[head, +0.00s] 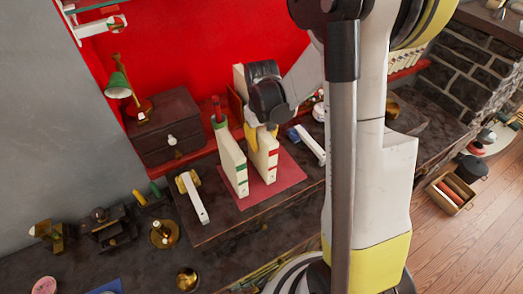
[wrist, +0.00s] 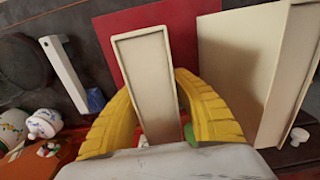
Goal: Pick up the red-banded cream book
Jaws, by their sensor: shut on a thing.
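The red-banded cream book (head: 266,163) stands upright on a red mat (head: 290,180) in the head view. My gripper (head: 261,136) reaches it from above and behind, with its yellow fingers at the book's upper part. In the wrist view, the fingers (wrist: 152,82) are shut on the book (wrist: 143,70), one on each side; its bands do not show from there. Whether its base is off the mat I cannot tell.
A green-banded cream book (head: 232,163) stands close to the left. A white-handled tool (head: 311,146) lies to the right and another (head: 194,198) to the left.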

